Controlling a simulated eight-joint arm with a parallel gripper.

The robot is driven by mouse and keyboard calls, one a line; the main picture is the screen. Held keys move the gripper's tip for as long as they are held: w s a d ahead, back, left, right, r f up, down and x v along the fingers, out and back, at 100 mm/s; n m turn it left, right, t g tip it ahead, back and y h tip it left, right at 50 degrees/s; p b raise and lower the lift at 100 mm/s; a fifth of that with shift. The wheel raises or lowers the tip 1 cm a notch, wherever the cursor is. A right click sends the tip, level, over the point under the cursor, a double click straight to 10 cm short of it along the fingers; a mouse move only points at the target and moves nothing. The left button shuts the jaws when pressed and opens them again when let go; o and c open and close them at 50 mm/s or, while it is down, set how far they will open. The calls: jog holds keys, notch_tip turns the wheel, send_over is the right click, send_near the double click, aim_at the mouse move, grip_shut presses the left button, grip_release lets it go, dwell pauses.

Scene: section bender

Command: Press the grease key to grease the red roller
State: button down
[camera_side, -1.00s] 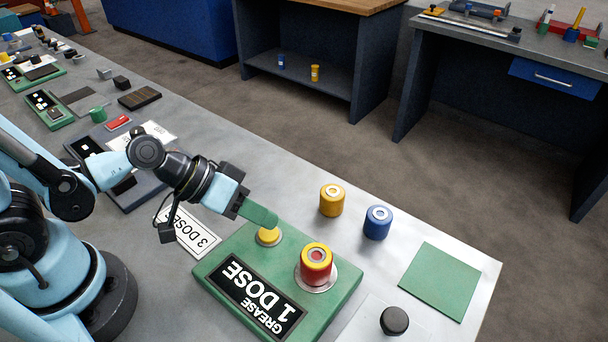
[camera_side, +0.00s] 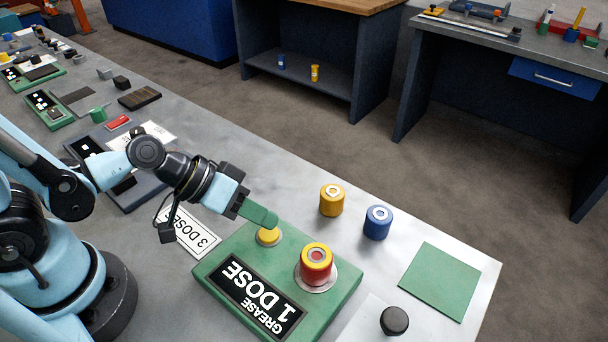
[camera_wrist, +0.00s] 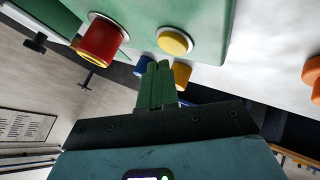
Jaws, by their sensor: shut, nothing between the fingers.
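The red roller (camera_side: 315,272), with a yellow top rim, stands upright on a pale round seat on the green grease unit (camera_side: 225,255). The unit's black display (camera_side: 256,298) reads "GREASE 1 DOSE". The round yellow grease key (camera_side: 268,237) is on the unit's upper left. My gripper (camera_side: 275,220) has green fingers shut with nothing between them, at the key's upper edge. In the wrist view, the fingertips (camera_wrist: 156,66) are just below the yellow key (camera_wrist: 174,41), with the red roller (camera_wrist: 100,42) to the left. I cannot tell whether they touch the key.
A yellow roller (camera_side: 331,200) and a blue roller (camera_side: 377,222) stand beyond the unit. A green square (camera_side: 440,280) and a black knob (camera_side: 394,320) are at right. Bare table surrounds the rollers.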

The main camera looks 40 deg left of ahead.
aim_at(263, 232)
dwell(0.5)
jog(key=shift+r, duration=2.5)
jog(key=w+a+r+y, duration=0.1)
jog(key=a+y, duration=0.2)
jog(key=a, duration=0.4)
jog(key=w+a+r+t+y, duration=0.1)
jog(key=a+r+y, duration=0.1)
jog(key=a, duration=0.4)
jog(key=shift+a+r+n+y, duration=0.25)
jog(key=shift+a+n+y, duration=0.1)
jog(key=shift+y, duration=0.55)
jog(key=shift+d, duration=0.1)
